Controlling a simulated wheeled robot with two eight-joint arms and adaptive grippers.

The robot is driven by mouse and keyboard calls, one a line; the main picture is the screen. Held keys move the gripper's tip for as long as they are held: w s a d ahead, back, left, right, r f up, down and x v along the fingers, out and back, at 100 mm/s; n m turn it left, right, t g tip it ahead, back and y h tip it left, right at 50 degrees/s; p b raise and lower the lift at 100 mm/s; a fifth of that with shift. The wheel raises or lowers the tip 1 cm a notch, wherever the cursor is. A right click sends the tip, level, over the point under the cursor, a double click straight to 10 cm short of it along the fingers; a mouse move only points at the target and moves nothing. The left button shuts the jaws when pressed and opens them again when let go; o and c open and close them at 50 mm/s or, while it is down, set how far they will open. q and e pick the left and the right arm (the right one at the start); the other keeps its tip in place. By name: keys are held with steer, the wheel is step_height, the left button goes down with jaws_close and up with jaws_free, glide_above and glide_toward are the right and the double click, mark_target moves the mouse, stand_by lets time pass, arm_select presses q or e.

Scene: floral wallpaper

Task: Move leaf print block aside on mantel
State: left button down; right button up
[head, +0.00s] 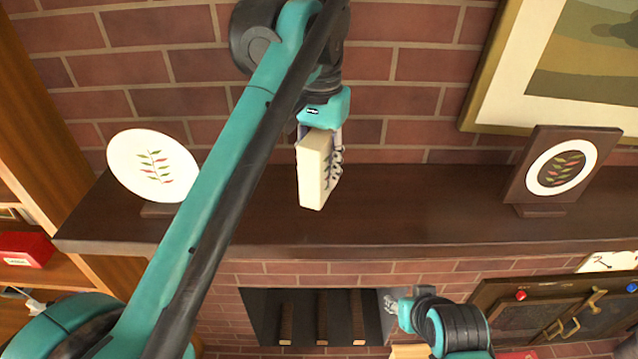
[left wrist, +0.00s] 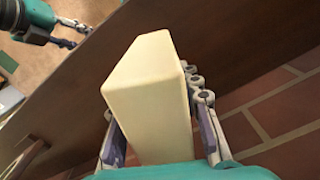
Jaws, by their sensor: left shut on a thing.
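The leaf print block (head: 313,172) is a cream block with a dark leaf print on its right side in the head view. My left gripper (head: 322,142) is shut on its upper part, over the middle of the dark mantel (head: 420,215). The block also fills the middle of the left wrist view (left wrist: 150,95), between the two fingers of my left gripper (left wrist: 160,140). I cannot tell whether its lower end touches the mantel. My right gripper (head: 392,305) is low in front of the fireplace, empty. It also shows in the left wrist view (left wrist: 72,33), with its fingers apart.
A white oval leaf plate (head: 152,165) stands on the mantel's left end, partly near my left arm. A dark framed leaf plaque (head: 562,170) stands at the right. A framed picture (head: 490,85) hangs behind. The mantel between block and plaque is clear.

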mark_target(320, 135)
arm_select(q)
step_height(320, 135, down, 3)
steer(key=shift+r, duration=0.2)
steer(key=shift+f, duration=0.5)
steer(key=c, duration=1.1)
jaws_free()
steer(key=shift+f, duration=0.1)
steer(key=shift+o, duration=0.2)
step_height(320, 135, up, 12)
steer(key=shift+r+p, duration=0.15)
steer(key=shift+p, duration=0.6)
